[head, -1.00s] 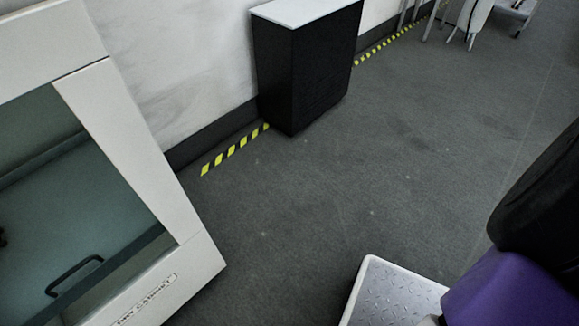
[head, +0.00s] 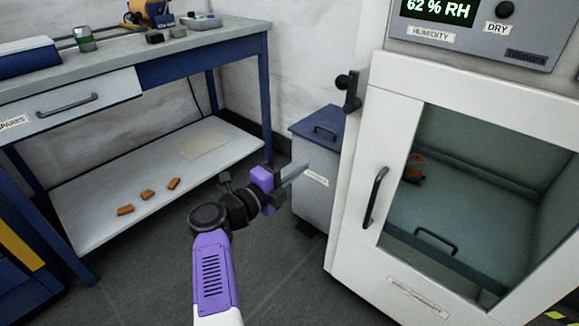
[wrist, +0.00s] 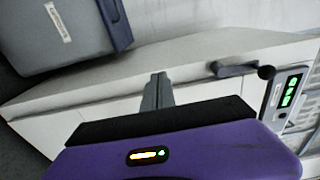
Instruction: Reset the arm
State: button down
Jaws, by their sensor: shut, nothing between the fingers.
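My purple and black arm reaches up from the bottom middle of the head view. My gripper (head: 298,170) is shut, its grey fingers together and pointing right, with nothing seen between them. It shows in front of the grey bin, left of the white dry cabinet (head: 352,235). In the wrist view the closed fingers (wrist: 158,92) stand up at the middle, against the white cabinet. The cabinet's door appears closed, with a dark handle (head: 375,198). An orange-brown spool (head: 414,166) shows inside through the window.
A grey bin with a blue lid (head: 318,128) stands between bench and cabinet. The workbench (head: 225,37) is at the left, with small items on top. Its lower shelf (head: 100,215) holds several orange-brown pieces. Grey floor (head: 275,265) is open around my arm.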

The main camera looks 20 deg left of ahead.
notch_tip(320, 180, up, 9)
jog(key=d+n+t+y, duration=0.2)
jog(key=d+n+t, duration=0.1)
jog(key=n+t, duration=0.15)
jog(key=s+d+f+n+t+y, duration=0.1)
jog(key=s+d+f+n+y, duration=0.25)
jog(key=d+n, duration=0.3)
jog(key=s+d+f+n+t+y, duration=0.2)
jog(key=s+d+n+y, duration=0.25)
jog(key=d, duration=0.35)
jog(key=s+d+f+n+g+y, duration=0.1)
jog(key=s+d+f+n+g, duration=0.1)
jog(key=s+d+f+n, duration=0.5)
jog(key=s+d+f+n+g+y, duration=0.2)
jog(key=s+d, duration=0.4)
jog(key=s, duration=0.5)
jog(key=s+d+f+m+g+h, duration=0.1)
jog(key=s+d+g+h, duration=0.25)
jog(key=s, duration=0.85)
jog(key=s+d+f+m+g+h, duration=0.1)
jog(key=s+d+g+h, duration=0.3)
jog(key=s, duration=0.9)
notch_tip(320, 180, up, 29)
jog(key=t+p, duration=0.2)
jog(key=p, duration=2.6)
jog(key=shift+w+d+y+p, duration=0.35)
jog(key=shift+d+y+p, duration=0.05)
jog(key=shift+d+y, duration=0.05)
